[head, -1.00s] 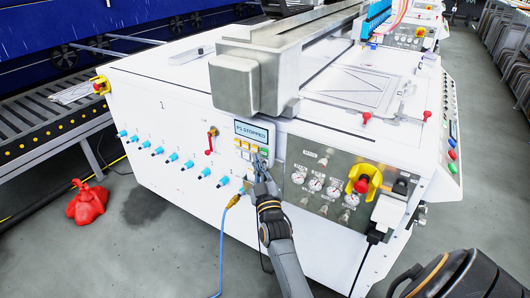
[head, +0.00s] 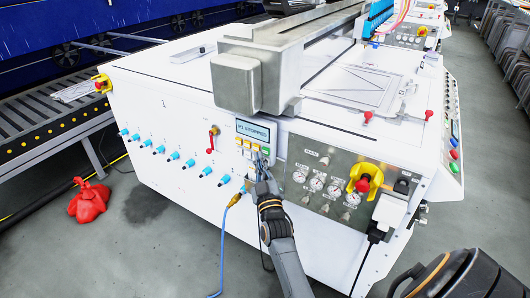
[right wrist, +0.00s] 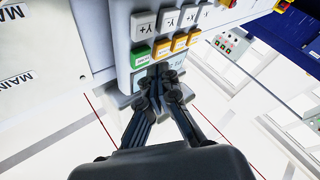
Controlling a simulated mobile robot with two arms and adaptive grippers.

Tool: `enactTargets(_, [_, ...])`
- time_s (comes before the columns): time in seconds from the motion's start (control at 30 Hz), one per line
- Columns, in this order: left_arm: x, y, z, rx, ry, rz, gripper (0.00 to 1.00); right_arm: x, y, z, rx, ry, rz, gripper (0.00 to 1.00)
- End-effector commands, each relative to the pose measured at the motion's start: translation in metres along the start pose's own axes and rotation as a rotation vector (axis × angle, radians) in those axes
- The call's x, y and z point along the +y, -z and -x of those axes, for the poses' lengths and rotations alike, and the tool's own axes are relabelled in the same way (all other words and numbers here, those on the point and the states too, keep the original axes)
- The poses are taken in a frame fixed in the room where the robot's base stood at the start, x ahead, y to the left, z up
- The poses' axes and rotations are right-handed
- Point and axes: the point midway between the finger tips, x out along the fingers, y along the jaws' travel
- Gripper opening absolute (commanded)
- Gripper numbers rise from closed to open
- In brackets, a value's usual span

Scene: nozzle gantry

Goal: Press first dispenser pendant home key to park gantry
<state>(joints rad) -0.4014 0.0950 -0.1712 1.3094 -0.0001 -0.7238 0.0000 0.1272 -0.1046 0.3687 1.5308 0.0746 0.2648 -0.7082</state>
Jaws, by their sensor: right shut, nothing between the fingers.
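The pendant (head: 257,130) is on the white machine's front, and its screen reads "P1 STOPPED". In the right wrist view its keypad (right wrist: 125,35) has white keys such as "Y+", a row of orange keys (right wrist: 179,42) and a green key (right wrist: 141,57) at the row's left. My right gripper (head: 262,161) is at the pendant's lower keys. My left gripper is out of view.
A red-handled valve (head: 213,137) and several blue fittings (head: 173,156) are left of the pendant. A gauge panel (head: 325,177) with a red-and-yellow switch (head: 364,178) is to the right. A blue hose (head: 223,250) hangs beside my arm.

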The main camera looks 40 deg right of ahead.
Motion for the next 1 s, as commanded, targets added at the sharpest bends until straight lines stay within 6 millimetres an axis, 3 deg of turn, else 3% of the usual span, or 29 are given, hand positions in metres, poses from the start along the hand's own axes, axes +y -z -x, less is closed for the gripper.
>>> enactTargets(1.0, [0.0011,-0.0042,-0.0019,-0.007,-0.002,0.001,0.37,0.0054,-0.0053,-0.0074,0.0,0.0,0.0,0.0])
